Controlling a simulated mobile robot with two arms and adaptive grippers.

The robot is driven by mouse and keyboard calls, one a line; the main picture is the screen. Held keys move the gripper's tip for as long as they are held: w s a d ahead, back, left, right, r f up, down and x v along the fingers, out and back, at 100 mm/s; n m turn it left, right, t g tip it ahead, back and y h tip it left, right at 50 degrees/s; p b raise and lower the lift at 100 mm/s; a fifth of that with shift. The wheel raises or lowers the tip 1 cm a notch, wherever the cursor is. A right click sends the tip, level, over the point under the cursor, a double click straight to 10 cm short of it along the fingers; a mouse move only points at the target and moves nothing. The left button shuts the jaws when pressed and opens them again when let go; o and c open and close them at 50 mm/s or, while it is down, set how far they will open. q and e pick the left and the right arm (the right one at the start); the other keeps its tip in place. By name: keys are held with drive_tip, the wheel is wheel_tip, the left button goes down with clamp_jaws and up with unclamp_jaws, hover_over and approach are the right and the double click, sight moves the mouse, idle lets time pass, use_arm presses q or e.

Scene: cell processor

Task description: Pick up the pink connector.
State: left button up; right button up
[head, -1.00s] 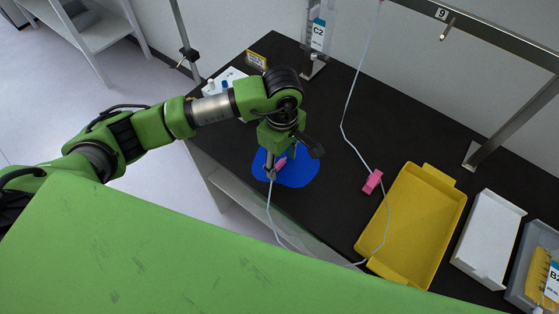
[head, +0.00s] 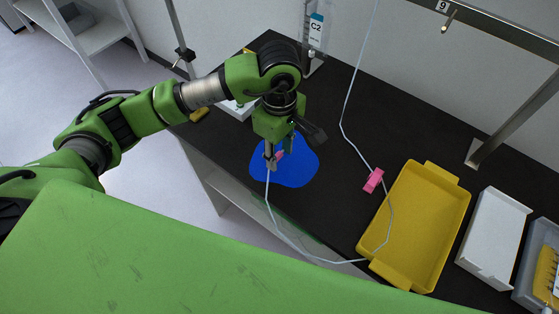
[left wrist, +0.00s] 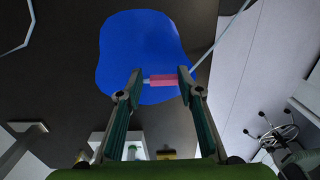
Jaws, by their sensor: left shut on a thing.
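The pink connector (left wrist: 162,80) sits crosswise between the two fingertips in the left wrist view, with a pale tube running off to the upper right. My left gripper (left wrist: 160,82) is shut on it, over the blue patch (left wrist: 140,40). In the head view the gripper (head: 271,162) points down over the blue patch (head: 297,172), and a bit of pink connector (head: 279,155) shows beside the fingers. I cannot tell exactly how high above the patch it is. My right gripper is not in view.
A pink clip (head: 373,180) sits on the pale tube (head: 344,115) on the black bench (head: 400,130). A yellow tray (head: 425,168), a white box (head: 490,232) and a grey rack (head: 527,265) stand to the right. A metal frame (head: 500,135) rises behind.

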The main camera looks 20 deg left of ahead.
use_arm(q)
drive_tip(key=s+d+r+b, duration=0.2)
drive_tip(key=s+r+b, duration=0.1)
drive_tip(key=s+r, duration=0.6)
drive_tip(key=shift+s+d, duration=0.35)
drive_tip(key=shift+s, duration=1.9)
drive_tip(key=shift+r, duration=0.1)
